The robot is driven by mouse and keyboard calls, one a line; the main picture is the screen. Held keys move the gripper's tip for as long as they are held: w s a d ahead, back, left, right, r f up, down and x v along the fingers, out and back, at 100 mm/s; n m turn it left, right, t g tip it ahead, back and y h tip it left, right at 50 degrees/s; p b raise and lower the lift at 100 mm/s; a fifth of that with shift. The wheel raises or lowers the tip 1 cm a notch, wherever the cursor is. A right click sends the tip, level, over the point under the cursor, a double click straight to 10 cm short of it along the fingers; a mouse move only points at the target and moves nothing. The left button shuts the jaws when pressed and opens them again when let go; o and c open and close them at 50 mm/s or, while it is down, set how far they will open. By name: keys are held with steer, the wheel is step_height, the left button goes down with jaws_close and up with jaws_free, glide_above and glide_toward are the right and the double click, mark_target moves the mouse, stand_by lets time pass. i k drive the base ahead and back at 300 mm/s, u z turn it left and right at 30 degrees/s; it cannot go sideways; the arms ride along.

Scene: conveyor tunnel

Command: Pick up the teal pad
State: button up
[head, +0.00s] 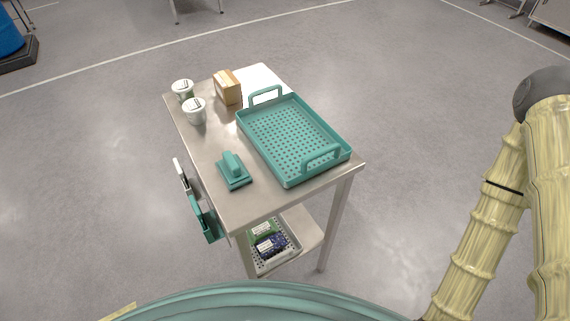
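A teal pad (235,176) with a raised block-shaped grip on top lies flat on the steel table (208,158), near its front left part. It stands apart from the teal perforated tray (251,134) to its right. Nothing covers it. My arm shows at the right edge in a pale ribbed cover, but my gripper is out of view.
Two white tubs (194,111) and a cardboard box (227,87) stand at the table's back, beside a white sheet (262,76). Teal and white items (205,218) hang on the left side. A lower shelf holds a tray (283,262) with green and blue packs. The surrounding floor is clear.

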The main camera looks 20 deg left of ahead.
mark_target(235, 175)
steer(key=z, duration=0.2)
steer(key=k, duration=1.05)
steer(key=u, duration=1.3)
